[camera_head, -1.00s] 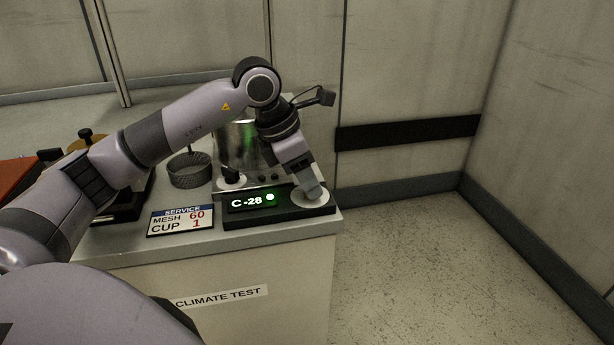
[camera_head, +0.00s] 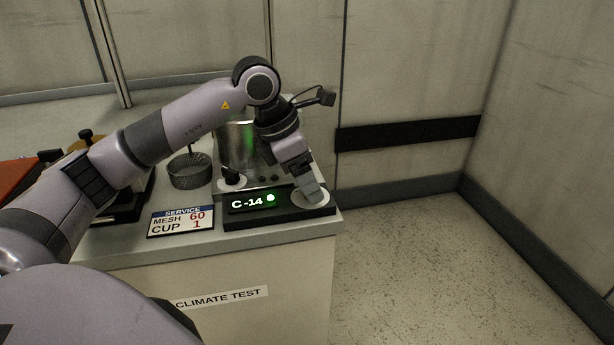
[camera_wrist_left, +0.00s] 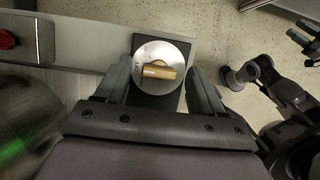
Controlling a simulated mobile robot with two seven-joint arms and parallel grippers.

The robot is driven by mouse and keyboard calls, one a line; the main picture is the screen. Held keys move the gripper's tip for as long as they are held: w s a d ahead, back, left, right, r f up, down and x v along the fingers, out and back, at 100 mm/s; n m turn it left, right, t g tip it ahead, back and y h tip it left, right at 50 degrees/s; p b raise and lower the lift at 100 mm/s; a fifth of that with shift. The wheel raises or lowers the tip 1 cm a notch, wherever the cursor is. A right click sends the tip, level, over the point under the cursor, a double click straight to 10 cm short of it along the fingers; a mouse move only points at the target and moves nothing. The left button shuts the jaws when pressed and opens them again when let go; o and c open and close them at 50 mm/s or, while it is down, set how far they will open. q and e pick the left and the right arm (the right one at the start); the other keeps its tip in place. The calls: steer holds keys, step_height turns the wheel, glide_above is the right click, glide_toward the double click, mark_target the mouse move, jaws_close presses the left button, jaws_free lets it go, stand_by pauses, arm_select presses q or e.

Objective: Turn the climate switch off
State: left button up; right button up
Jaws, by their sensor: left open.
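The climate switch shows in the left wrist view as a tan bar-shaped knob (camera_wrist_left: 158,71) on a round silver plate (camera_wrist_left: 150,50). My left gripper (camera_wrist_left: 160,80) is open, with one finger on each side of the knob; contact cannot be told. In the head view my left gripper (camera_head: 312,193) points down over the pale round plate (camera_head: 322,204) and hides the knob. The black display beside it (camera_head: 244,203) reads "C -14" with a lit green dot.
A metal vessel (camera_head: 240,145) stands behind the display, a mesh cup (camera_head: 189,171) to its left. The counter ends just right of the switch. An arm, apparently my right one (camera_wrist_left: 278,88), shows in the wrist view.

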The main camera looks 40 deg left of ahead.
arm_select(q)
steer(key=v, duration=0.7)
stand_by(0.5)
